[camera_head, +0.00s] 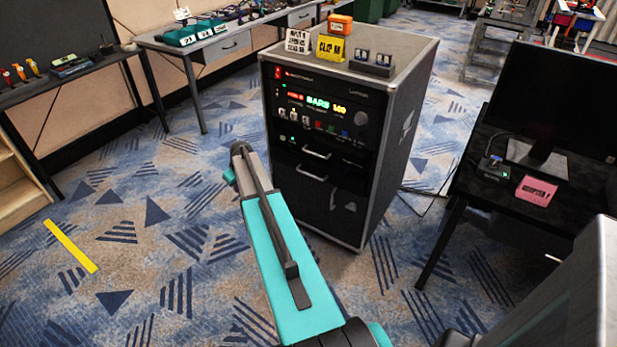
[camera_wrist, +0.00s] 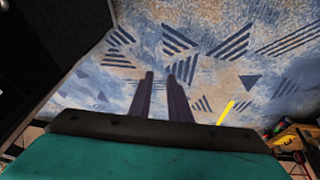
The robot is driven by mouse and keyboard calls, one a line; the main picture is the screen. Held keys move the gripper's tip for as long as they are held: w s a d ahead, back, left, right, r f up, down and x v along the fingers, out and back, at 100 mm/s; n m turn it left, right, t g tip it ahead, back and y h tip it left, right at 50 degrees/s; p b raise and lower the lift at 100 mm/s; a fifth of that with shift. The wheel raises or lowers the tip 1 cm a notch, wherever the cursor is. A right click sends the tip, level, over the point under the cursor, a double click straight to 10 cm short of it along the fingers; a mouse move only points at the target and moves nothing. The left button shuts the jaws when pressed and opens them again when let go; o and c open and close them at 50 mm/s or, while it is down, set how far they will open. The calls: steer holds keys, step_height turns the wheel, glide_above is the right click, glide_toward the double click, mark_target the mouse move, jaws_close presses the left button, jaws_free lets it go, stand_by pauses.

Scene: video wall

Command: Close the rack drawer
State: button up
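The black equipment rack (camera_head: 404,128) stands in the middle of the head view, with a lit panel in its upper front. Two silver handles mark its drawer fronts, an upper drawer (camera_head: 335,161) and a lower drawer (camera_head: 300,178). I cannot tell from this angle how far either drawer sticks out. My arm reaches up in front of the rack, its end left of the drawers. In the wrist view my gripper (camera_wrist: 160,75) has its two dark fingers apart, with only carpet between them. It is empty. A dark surface, seemingly the rack, fills the upper left there.
An orange case (camera_head: 340,24) and label cards stand on the rack. A black desk with a monitor (camera_head: 555,85) is at right. Tables (camera_head: 215,48) line the back left. A yellow floor strip (camera_head: 70,246) lies on open carpet left of my arm.

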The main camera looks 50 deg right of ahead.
steer(key=s+d+f+m+t+h+b, duration=0.1)
steer(key=s+d+m+t+b, duration=0.4)
steer(key=s+d+m, duration=0.6)
steer(key=s+d+f+m+t+h+b, duration=0.1)
steer(key=s+d+m+t+b, duration=0.5)
steer(key=s+d+m+b, duration=0.4)
steer(key=s+d+m, duration=0.1)
steer(key=s+m, duration=0.4)
steer(key=s, duration=0.2)
steer(key=shift+d+b, duration=0.3)
steer(key=shift+d, duration=0.05)
steer(key=shift+w+f, duration=0.1)
steer(key=shift+w, duration=0.1)
steer(key=shift+d+x, duration=0.2)
steer(key=shift+x, duration=6.55)
steer(key=shift+f, duration=0.1)
